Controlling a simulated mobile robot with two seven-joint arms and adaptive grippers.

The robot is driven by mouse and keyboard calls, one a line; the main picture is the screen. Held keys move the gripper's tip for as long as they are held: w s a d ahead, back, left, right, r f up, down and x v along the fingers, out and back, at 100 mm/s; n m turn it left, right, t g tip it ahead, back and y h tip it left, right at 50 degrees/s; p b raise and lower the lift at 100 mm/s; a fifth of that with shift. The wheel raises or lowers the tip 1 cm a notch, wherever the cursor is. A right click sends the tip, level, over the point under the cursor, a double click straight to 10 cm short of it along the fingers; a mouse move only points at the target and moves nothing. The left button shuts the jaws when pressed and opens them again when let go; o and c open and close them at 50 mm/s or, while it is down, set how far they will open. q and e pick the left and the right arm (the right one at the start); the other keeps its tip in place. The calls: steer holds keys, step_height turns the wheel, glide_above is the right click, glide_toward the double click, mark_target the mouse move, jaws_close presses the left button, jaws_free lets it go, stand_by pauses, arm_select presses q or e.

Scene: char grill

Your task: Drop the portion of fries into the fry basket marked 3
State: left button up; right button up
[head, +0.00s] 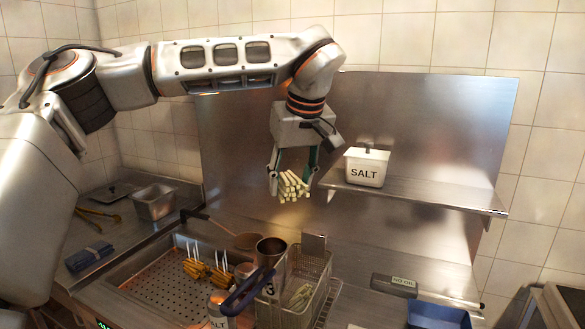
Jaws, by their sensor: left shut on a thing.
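My left gripper (293,180) is shut on a bundle of pale raw fries (291,192), held in the air in front of the steel back panel. A wire fry basket (321,292) stands below and slightly right of it, apart from the fries. A dark digit, which looks like a 3 but is small, shows near the basket's left front by a blue handle (240,291). Some pale pieces like fries lie inside the basket. A metal cup and the handle hide part of its left side. My right gripper is out of view.
A white SALT box (367,167) stands on the steel shelf (420,199) right of the gripper. A metal cup (270,252) rises beside the basket.

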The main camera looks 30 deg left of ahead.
arm_select(q)
step_height(320, 180, down, 2)
steer(key=shift+w+f, duration=0.1)
steer(key=shift+f, duration=0.25)
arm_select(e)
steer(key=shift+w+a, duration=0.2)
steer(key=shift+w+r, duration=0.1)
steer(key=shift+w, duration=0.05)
arm_select(q)
steer(key=o, duration=1.2)
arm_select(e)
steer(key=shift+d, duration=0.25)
arm_select(q)
steer(key=shift+r, duration=0.1)
steer(key=v, duration=1.2)
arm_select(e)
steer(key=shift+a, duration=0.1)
